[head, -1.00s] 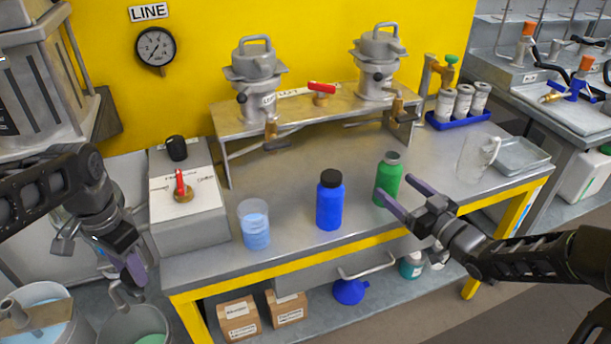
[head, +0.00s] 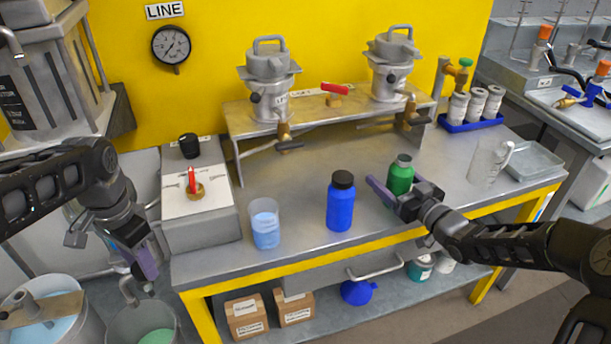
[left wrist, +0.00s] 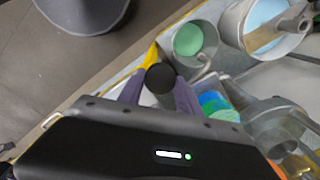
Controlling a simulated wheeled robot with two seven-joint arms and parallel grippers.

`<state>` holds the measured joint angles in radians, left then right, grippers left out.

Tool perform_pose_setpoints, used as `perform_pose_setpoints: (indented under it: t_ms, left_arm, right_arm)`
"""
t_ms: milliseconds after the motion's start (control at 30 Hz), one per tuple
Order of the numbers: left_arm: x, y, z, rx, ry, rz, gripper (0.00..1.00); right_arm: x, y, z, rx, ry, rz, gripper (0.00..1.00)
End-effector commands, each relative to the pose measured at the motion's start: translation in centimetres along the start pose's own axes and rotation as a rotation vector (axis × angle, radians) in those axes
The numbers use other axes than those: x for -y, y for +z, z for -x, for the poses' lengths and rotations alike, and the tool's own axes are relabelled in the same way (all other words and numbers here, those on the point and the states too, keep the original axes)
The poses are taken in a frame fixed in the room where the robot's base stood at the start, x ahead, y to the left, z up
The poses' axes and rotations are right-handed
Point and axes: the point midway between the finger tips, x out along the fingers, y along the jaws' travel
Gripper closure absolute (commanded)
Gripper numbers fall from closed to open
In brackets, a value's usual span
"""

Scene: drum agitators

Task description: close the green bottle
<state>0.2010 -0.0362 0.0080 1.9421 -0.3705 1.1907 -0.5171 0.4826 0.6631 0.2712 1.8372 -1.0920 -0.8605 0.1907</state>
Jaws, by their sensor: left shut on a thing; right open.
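The green bottle (head: 401,176) stands upright on the steel table, with a grey top and no black cap on it. My right gripper (head: 398,194) is open at the bottle, one purple finger at its left side; its hand covers the bottle's lower right, so contact cannot be told. My left gripper (head: 147,264) is off the table's left end, above the floor containers. In the left wrist view its purple fingers (left wrist: 158,92) are shut on a round black cap (left wrist: 160,76).
A blue bottle (head: 340,205) with a black cap and a beaker of blue liquid (head: 265,226) stand left of the green bottle. A clear jug (head: 488,160) stands to its right. A metal stand (head: 330,108) with two grey vessels is behind. A control box (head: 200,215) occupies the left end.

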Motion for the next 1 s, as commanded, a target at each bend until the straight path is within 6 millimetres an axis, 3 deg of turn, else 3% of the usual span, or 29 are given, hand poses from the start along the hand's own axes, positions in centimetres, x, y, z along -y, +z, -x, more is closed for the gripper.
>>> perform_pose_setpoints:
  t_ms: [600,1000]
  left_arm:
    - [0.0,0.0,0.0,0.0,0.0,0.0,1.0]
    - [0.0,0.0,0.0,0.0,0.0,0.0,1.0]
  right_arm:
    - [-0.05,-0.02,-0.07,0.0,0.001,0.001,0.21]
    - [-0.05,-0.02,-0.06,0.0,0.001,0.001,0.54]
